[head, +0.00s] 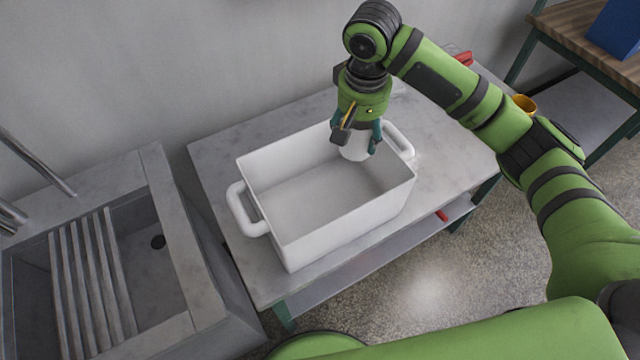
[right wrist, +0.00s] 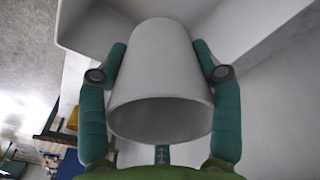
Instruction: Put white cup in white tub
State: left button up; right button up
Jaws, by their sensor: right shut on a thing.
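The white tub (head: 345,220) stands on the grey table, with a rounded handle at each end. My right gripper (head: 358,138) reaches down over the tub's far right part. It is shut on the white cup (head: 356,153), which hangs at or just inside the tub's opening; I cannot tell whether it touches the tub. In the right wrist view the white cup (right wrist: 162,80) sits between the two green fingers (right wrist: 160,75), and the tub's wall (right wrist: 90,30) shows behind it. My left gripper does not show.
A grey sink (head: 150,235) with a slatted rack (head: 88,285) is at the left. A yellow cup (head: 524,103) and a red object (head: 463,58) are at the right. A wooden-topped table (head: 580,30) with a blue box (head: 614,28) stands at the upper right. The table corner left of the tub is clear.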

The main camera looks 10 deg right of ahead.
jog(key=f+b, duration=0.1)
jog(key=w+f+b, duration=0.1)
jog(key=f, duration=0.1)
jog(key=f+b, duration=0.1)
jog(key=shift+w+f, duration=0.2)
jog(key=shift+w, duration=0.1)
jog(key=f, duration=0.3)
jog(key=s+f+b, duration=0.1)
jog(key=f, duration=0.2)
jog(key=f+b, duration=0.1)
jog(key=f, duration=0.1)
jog(key=shift+s+f, duration=0.3)
jog(key=shift+f, duration=0.1)
notch_tip(320, 180, down, 3)
jog(key=shift+w+f, duration=0.1)
jog(key=shift+f, duration=0.35)
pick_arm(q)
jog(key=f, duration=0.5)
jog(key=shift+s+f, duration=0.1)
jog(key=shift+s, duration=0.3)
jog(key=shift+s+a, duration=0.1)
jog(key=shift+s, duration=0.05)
pick_arm(e)
jog(key=shift+f, duration=0.1)
